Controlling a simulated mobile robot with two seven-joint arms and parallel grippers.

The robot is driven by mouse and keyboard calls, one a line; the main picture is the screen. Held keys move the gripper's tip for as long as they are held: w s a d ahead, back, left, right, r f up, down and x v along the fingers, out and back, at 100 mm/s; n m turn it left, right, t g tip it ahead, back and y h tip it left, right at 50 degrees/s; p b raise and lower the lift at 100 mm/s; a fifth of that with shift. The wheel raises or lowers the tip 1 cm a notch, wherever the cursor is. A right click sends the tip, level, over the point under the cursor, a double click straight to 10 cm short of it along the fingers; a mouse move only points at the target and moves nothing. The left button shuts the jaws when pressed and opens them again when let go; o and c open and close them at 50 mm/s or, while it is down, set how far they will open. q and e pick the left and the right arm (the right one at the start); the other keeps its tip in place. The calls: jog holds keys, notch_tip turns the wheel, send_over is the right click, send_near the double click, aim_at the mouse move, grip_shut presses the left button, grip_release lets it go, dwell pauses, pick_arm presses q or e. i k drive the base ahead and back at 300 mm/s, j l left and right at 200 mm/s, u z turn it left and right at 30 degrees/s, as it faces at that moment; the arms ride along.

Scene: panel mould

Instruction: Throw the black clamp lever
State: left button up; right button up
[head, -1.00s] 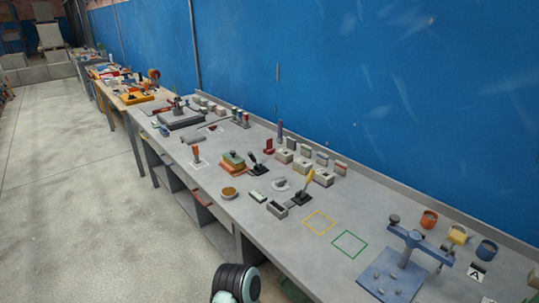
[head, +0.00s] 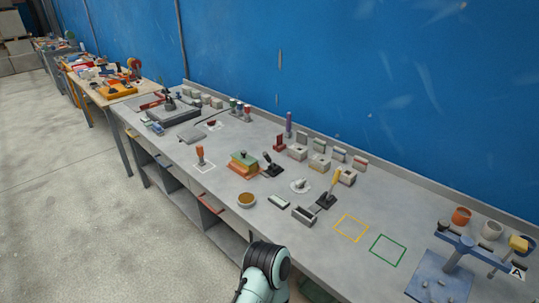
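A black clamp lever (head: 268,159) stands on a dark base, its handle leaning up to the left, just right of a small mould (head: 243,163) with a green top and orange lower part. Another lever with a yellow handle (head: 335,181) stands on a black base further right. A teal and black part of one of my arms shows at the bottom middle, in front of the bench edge and well short of the black lever. Neither gripper's fingers can be made out.
The grey bench (head: 330,258) runs along a blue wall. A brown bowl (head: 246,200), a dark open box (head: 304,215) and grey blocks (head: 319,162) stand around the levers. Yellow (head: 351,228) and green (head: 388,250) outlined squares are empty. A blue stand (head: 452,262) is at the right.

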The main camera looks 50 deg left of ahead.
aim_at(267, 157)
jog(key=j, duration=0.45)
jog(key=k+j+z, duration=0.1)
jog(key=j, duration=0.35)
jog(key=k+j+z, duration=0.1)
jog(key=j, duration=0.3)
jog(key=k+j, duration=0.1)
jog(key=j, duration=0.35)
jog(key=k+j+z, duration=0.1)
jog(key=j, duration=0.35)
